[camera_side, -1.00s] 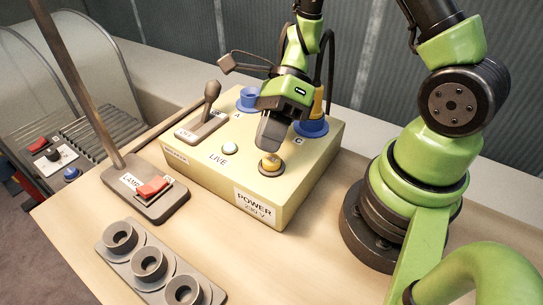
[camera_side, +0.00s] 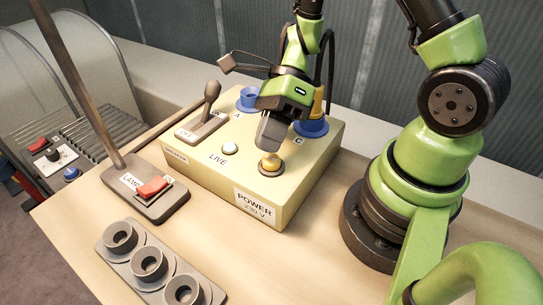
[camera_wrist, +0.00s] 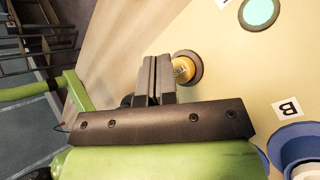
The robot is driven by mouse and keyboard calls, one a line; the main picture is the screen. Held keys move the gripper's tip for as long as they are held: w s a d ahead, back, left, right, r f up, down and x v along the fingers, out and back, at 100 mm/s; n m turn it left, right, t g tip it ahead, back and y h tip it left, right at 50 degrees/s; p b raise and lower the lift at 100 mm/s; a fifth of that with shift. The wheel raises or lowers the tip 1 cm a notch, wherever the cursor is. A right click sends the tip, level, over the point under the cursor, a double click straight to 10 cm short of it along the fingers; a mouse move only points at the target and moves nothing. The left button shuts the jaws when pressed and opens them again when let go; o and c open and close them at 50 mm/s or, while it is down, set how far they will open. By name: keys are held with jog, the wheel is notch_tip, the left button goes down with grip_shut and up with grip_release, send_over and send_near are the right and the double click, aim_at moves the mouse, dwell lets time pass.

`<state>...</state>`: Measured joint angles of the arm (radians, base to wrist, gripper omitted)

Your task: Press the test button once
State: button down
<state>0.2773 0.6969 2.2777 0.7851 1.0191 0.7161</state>
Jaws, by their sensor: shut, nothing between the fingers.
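A yellow-orange button (camera_side: 270,162) in a dark round collar sits on top of the cream POWER 230 V box (camera_side: 222,190), near its front right edge. No "test" label is readable; it is the only button I see on this box. My gripper (camera_side: 267,144) is shut and empty, fingers pointing down, with its tips right at the back upper side of the button. In the wrist view the shut fingertips (camera_wrist: 153,72) lie just left of the button (camera_wrist: 184,69), partly covering it. I cannot tell whether they touch.
The box also carries a pale round LIVE lamp (camera_side: 230,148), a grey lever (camera_side: 211,100) and blue sockets (camera_side: 248,98). A grey LAMP base with a red switch (camera_side: 152,188) and a grey holder with several round cups (camera_side: 149,264) stand on the bench.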

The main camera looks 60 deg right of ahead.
aim_at(270, 157)
dwell(0.4)
jog(key=shift+f, duration=0.45)
jog(key=shift+f, duration=0.45)
dwell(0.5)
dwell(0.4)
jog(key=shift+r, duration=0.9)
jog(key=shift+r, duration=0.15)
jog(key=shift+r, duration=2.35)
